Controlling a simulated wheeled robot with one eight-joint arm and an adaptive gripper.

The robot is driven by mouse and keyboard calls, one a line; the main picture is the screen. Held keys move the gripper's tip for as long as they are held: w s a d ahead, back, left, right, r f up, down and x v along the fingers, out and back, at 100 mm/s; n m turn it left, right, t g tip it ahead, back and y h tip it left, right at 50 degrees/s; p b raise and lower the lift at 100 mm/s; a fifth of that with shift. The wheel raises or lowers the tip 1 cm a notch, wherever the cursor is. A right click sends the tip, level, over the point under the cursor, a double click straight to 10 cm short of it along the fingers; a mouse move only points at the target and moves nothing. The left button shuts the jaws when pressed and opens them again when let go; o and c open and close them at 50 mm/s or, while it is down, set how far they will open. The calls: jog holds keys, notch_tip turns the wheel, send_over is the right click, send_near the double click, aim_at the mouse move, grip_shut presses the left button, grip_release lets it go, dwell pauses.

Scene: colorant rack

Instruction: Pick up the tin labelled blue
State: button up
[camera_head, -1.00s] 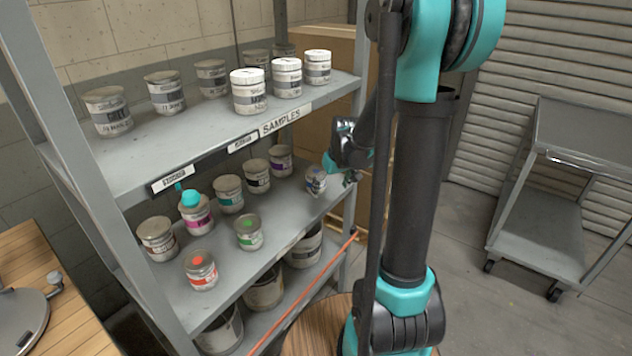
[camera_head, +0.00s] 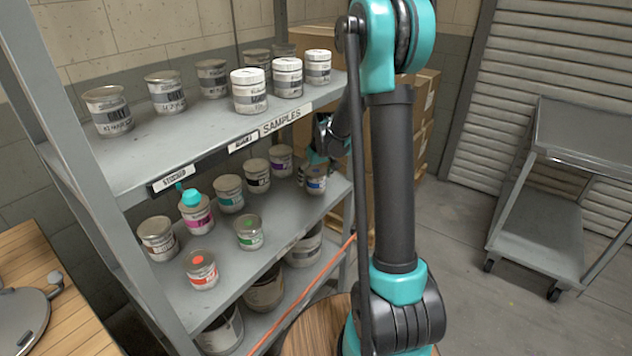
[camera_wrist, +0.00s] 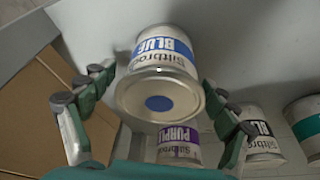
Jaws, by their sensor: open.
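The tin labelled blue (camera_wrist: 165,58) lies between the spread fingers of my gripper (camera_wrist: 155,108) in the wrist view, its lid with a blue dot facing the camera. In the head view the blue tin (camera_head: 316,181) stands upright at the right end of the middle shelf (camera_head: 285,228). My gripper (camera_head: 312,160) is just behind and beside it there, partly hidden by the tin and my arm. The fingers are open, with visible gaps on both sides of the tin.
A purple tin (camera_wrist: 180,146) stands close by, with a black-labelled tin (camera_wrist: 262,138) farther right. In the head view, a green-dot tin (camera_head: 249,232) and a red-dot tin (camera_head: 201,269) stand left. The upper shelf (camera_head: 150,150) runs above.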

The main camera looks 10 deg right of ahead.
jog(key=shift+x, duration=0.95)
jog(key=c, duration=1.5)
jog(key=shift+r, duration=0.1)
